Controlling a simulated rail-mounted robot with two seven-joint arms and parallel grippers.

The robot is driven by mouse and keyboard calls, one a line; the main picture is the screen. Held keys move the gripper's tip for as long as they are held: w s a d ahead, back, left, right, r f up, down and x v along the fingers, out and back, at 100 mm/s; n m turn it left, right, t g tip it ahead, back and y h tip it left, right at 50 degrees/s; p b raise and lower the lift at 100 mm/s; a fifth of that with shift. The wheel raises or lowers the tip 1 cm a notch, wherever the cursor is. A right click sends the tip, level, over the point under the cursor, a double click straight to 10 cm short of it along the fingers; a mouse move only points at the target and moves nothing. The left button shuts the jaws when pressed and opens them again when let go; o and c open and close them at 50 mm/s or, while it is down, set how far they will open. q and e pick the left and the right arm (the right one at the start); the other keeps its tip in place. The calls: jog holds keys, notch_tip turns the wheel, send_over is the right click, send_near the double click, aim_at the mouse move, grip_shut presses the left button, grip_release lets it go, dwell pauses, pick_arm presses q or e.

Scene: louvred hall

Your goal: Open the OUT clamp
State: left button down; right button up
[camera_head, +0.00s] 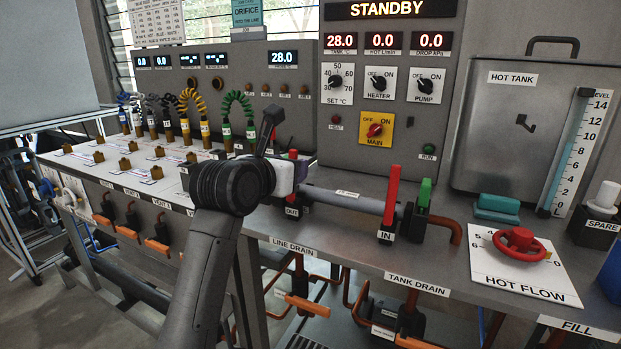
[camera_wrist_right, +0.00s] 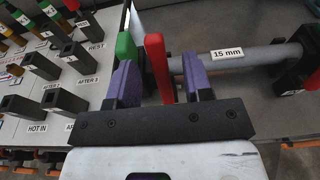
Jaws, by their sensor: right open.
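The OUT clamp shows in the head view by its OUT label (camera_head: 292,212), at the left end of the grey pipe (camera_head: 340,201). My right gripper (camera_head: 291,172) is at this clamp and hides most of it; a red tip shows above it. In the right wrist view, the clamp's red lever (camera_wrist_right: 157,62) stands between the purple fingers of my right gripper (camera_wrist_right: 157,78). The fingers are apart, with a visible gap on the right of the lever. A green piece (camera_wrist_right: 126,46) stands left of the lever, partly behind the left finger. My left gripper is out of view.
The IN clamp (camera_head: 387,236) stands at the pipe's right end, with a tall red lever (camera_head: 391,196) and a green piece (camera_head: 424,193). The control panel (camera_head: 384,134) rises behind. A red HOT FLOW wheel (camera_head: 518,243) is at the right. Several coloured hoses stand at the left.

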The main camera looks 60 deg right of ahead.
jog(key=a+r+p, duration=0.1)
jog(key=r, duration=0.1)
jog(key=a+r+p, duration=0.1)
jog(key=a, duration=0.1)
jog(key=shift+s+r, duration=0.1)
jog(key=shift+r, duration=0.3)
jog(key=shift+a+r+p, duration=0.35)
jog(key=shift+a+r, duration=0.4)
jog(key=shift+r, duration=0.1)
